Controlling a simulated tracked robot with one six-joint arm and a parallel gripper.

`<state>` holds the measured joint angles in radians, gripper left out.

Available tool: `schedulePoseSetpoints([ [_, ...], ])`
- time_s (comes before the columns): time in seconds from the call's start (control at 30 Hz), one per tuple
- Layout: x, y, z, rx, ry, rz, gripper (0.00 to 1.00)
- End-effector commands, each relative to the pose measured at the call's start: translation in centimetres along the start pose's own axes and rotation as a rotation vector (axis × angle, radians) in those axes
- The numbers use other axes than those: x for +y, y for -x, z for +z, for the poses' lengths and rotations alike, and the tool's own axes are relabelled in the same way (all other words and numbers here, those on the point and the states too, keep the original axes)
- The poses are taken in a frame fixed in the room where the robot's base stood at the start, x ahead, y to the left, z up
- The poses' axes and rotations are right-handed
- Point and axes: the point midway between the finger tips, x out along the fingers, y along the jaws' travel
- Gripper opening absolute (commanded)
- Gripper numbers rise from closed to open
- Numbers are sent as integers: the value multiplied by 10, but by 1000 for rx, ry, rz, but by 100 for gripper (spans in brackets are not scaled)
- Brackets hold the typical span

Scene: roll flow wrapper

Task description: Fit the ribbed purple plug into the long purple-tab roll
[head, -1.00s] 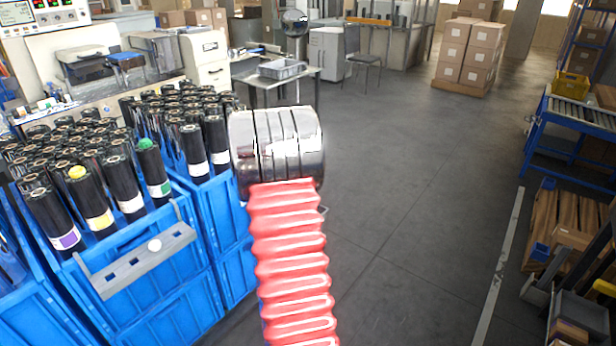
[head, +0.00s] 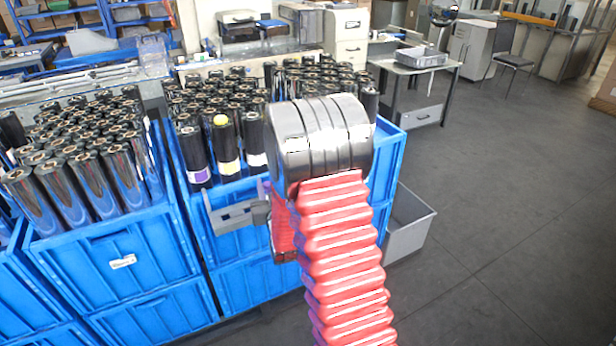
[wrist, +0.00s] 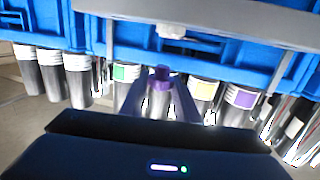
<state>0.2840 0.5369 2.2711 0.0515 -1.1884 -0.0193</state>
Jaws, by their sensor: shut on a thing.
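The purple-tab roll (head: 198,160) is black with a purple-and-white band and stands upright at the front of the middle blue crate. Its top end looks open. In the wrist view its purple band (wrist: 243,98) is right of centre. My gripper (head: 264,196) is in front of this crate, right of that roll, partly hidden by my red ribbed arm. It is shut on the purple plug (wrist: 161,76), which shows between the fingers in the wrist view. The plug is apart from the purple-tab roll. The plug's ribs are too small to tell.
A yellow-topped roll (head: 226,150) stands just right of the purple-tab roll, among many black rolls. A grey holder (head: 232,214) hangs on the crate front, close to my gripper. Another blue crate of rolls (head: 110,250) stands left. A grey bin (head: 408,225) is right; open floor lies beyond.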

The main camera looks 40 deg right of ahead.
Motion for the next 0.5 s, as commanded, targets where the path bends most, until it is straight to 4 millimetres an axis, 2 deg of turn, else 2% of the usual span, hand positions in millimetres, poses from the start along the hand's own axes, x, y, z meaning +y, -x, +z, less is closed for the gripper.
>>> schedulePoseSetpoints([
  [0.03, -24, 3, 2, -1, 2, -42, 8],
  [0.3, -133, 25, 8, -1, 10, -232, 8],
  [0.4, -164, 35, 9, -1, 12, -285, 8],
  [0.5, -184, 41, 10, 0, 13, -318, 8],
])
